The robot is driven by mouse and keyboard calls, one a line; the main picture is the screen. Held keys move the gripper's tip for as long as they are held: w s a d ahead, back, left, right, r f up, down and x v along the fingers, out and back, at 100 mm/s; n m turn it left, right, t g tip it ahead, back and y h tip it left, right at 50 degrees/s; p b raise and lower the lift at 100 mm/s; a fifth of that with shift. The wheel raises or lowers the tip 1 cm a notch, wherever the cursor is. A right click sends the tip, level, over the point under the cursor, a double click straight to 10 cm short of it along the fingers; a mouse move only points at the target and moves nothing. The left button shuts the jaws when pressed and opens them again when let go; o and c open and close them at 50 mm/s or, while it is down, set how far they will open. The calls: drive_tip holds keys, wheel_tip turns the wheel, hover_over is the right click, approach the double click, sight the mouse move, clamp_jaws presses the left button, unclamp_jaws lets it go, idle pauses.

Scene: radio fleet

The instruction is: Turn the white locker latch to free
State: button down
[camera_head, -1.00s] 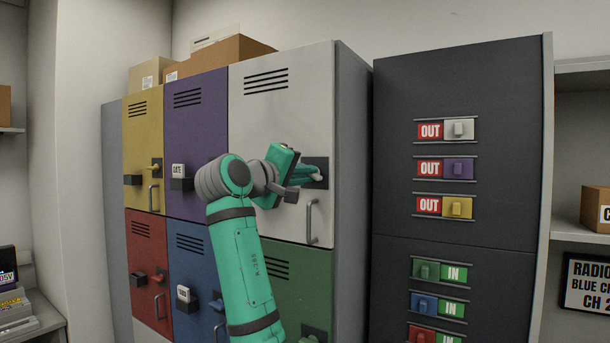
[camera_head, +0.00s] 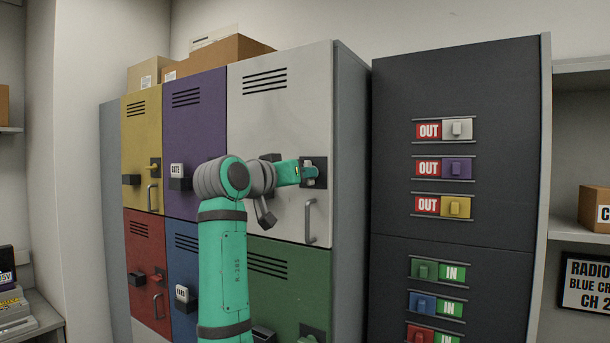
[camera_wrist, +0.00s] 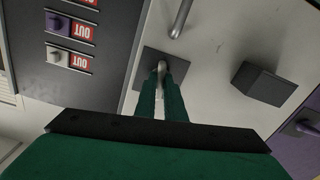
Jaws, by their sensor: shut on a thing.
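The white locker (camera_head: 285,115) is the top right door of the locker block, and it is closed. Its small pale latch (camera_head: 311,183) sits on a dark square plate (camera_head: 320,163) near the door's right edge. My gripper (camera_head: 308,173) is at the plate, with its green fingers shut on the latch. In the wrist view, the fingertips (camera_wrist: 162,78) close around the latch (camera_wrist: 162,66) in front of the plate (camera_wrist: 146,62). The fingers cover most of the latch, so its exact angle is hard to tell.
A bar handle (camera_head: 309,222) stands below the latch. A dark box (camera_wrist: 263,84) juts from the white door beside my gripper. A dark panel (camera_head: 455,90) with OUT and IN sliders stands to the right; its white slider (camera_head: 458,129) shows OUT.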

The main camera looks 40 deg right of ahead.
drive_tip(key=shift+s+m, duration=0.1)
drive_tip(key=shift+m, duration=0.9)
drive_tip(key=c, duration=1.8)
unclamp_jaws()
drive_tip(key=shift+a, duration=0.15)
drive_tip(key=shift+c, duration=0.2)
drive_tip(key=v, duration=1)
drive_tip(key=shift+a, duration=0.25)
drive_tip(key=shift+s, duration=0.1)
